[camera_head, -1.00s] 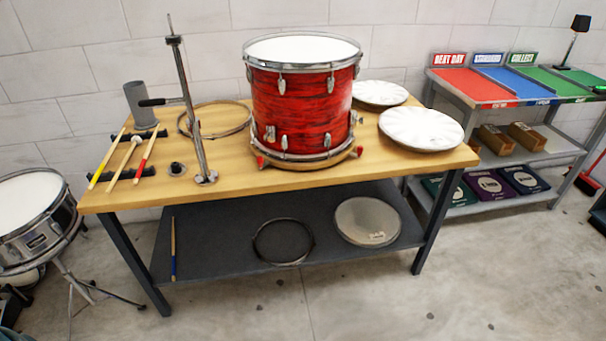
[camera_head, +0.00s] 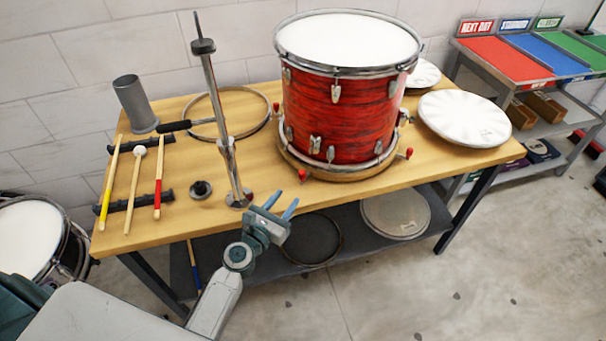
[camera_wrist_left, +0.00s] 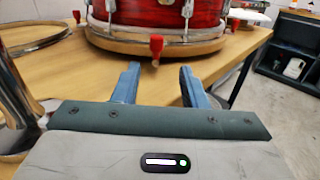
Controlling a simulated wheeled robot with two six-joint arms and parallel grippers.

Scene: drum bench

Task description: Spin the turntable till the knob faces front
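The red drum (camera_head: 340,105) with a white head stands upright on a round wooden turntable (camera_head: 345,174) on the bench. Red-tipped pegs stick out around the turntable, one at the front left (camera_head: 302,175) and one at the front right (camera_head: 408,153). I cannot tell which fitting is the task's knob. My left gripper (camera_head: 281,204) is open and empty at the bench's front edge, apart from the turntable. In the left wrist view, a red peg (camera_wrist_left: 156,44) shows ahead, between the open fingers (camera_wrist_left: 158,77), with the turntable rim (camera_wrist_left: 195,47) behind it. My right gripper is not in view.
A metal stand (camera_head: 216,110) with a black side handle rises just left of the drum. Sticks and a mallet (camera_head: 134,185) lie on a rack at the left. White discs (camera_head: 464,119) lie at the right. Bare bench top (camera_head: 265,165) shows between stand and turntable.

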